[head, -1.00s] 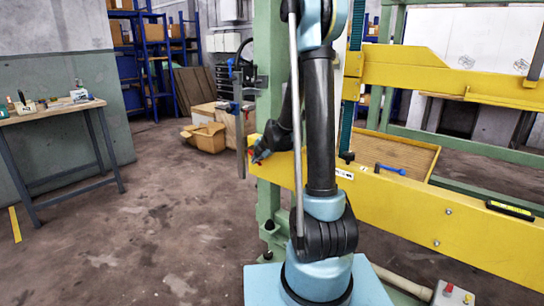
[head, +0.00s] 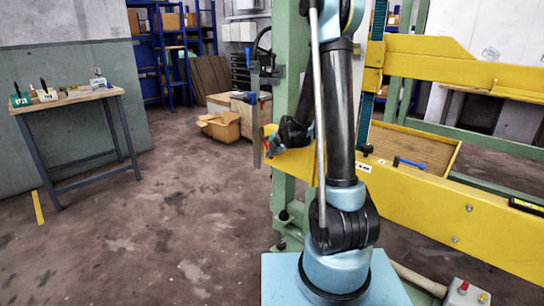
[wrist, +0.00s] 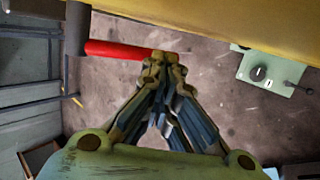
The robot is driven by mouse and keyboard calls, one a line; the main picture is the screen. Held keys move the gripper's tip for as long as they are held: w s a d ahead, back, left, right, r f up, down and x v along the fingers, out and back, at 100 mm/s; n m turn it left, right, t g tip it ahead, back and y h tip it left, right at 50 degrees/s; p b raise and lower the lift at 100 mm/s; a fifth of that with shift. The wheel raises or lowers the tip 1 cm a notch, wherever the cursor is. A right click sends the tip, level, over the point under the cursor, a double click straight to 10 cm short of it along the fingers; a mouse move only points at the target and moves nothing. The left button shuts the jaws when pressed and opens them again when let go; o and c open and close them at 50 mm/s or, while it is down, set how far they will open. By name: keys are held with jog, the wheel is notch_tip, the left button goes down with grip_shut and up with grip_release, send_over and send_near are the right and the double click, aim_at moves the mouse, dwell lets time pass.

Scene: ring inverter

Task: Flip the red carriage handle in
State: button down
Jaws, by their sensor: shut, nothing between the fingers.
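The red handle (wrist: 115,49) lies across the upper left of the wrist view. Its left end meets a grey metal bar (wrist: 77,28). My gripper (wrist: 166,62) is shut and empty, with its fingertips at the handle's right end, overlapping it in the picture. I cannot tell whether they touch. In the head view my gripper (head: 273,146) is at the left end of the yellow beam (head: 430,200), beside an upright grey bar (head: 257,115). The handle is too small and covered to make out clearly there.
A green frame post (head: 285,200) stands behind my arm. A workbench (head: 70,102) stands at the left, and cardboard boxes (head: 222,127) lie behind. The floor between is clear.

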dwell(0.3)
jog(key=s+d+r, duration=0.6)
jog(key=s, duration=0.4)
jog(key=shift+d+r, duration=0.25)
jog(key=shift+r, duration=0.1)
jog(key=shift+s, duration=0.1)
jog(key=shift+s, duration=0.1)
